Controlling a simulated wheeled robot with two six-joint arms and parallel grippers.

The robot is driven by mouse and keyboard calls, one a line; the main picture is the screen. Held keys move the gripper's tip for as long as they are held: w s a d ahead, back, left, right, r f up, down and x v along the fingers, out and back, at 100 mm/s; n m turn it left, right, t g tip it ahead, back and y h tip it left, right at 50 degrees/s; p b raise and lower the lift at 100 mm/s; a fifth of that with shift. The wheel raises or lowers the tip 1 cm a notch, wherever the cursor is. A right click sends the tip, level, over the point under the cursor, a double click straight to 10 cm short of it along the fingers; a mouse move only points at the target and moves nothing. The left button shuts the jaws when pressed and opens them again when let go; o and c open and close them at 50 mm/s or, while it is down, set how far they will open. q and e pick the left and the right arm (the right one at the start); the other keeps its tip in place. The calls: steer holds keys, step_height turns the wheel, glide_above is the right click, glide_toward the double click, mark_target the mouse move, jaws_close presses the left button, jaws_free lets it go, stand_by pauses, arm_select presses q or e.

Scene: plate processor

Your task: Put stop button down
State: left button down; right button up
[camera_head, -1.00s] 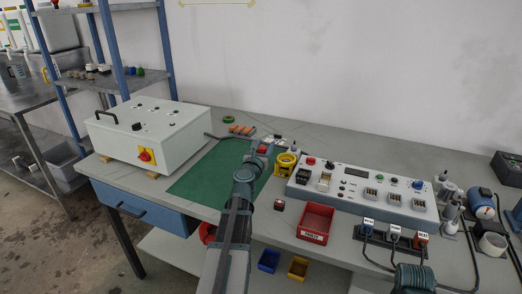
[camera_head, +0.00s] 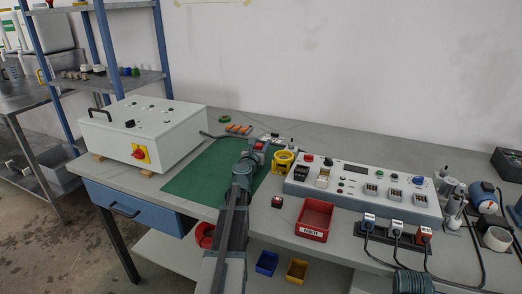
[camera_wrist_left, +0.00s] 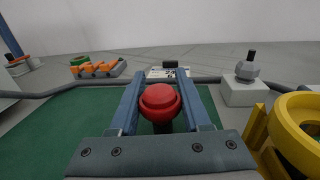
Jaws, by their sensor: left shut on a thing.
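My left gripper (camera_head: 262,143) reaches over the far right part of the green mat (camera_head: 192,182), left of the yellow ring-shaped holder (camera_head: 283,161). It is shut on the stop button (camera_wrist_left: 160,101), which has a round red cap and a dark lower part. In the left wrist view the button sits between the two blue-grey fingers, cap toward the camera. Its red also shows at the gripper in the head view (camera_head: 260,146). Whether its underside touches the mat is hidden. My right gripper is not in view.
The yellow holder (camera_wrist_left: 296,128) is close on the right in the wrist view. A grey block with a knob (camera_wrist_left: 243,90) and orange pieces (camera_wrist_left: 98,69) stand beyond. A white control box (camera_head: 142,136) is left, a control panel (camera_head: 350,188) and red bin (camera_head: 314,216) right.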

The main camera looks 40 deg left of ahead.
arm_select(q)
steer(key=shift+f, duration=0.2)
steer(key=shift+c, duration=1.8)
jaws_free()
steer(key=shift+r, duration=0.25)
steer(key=v, duration=1.2)
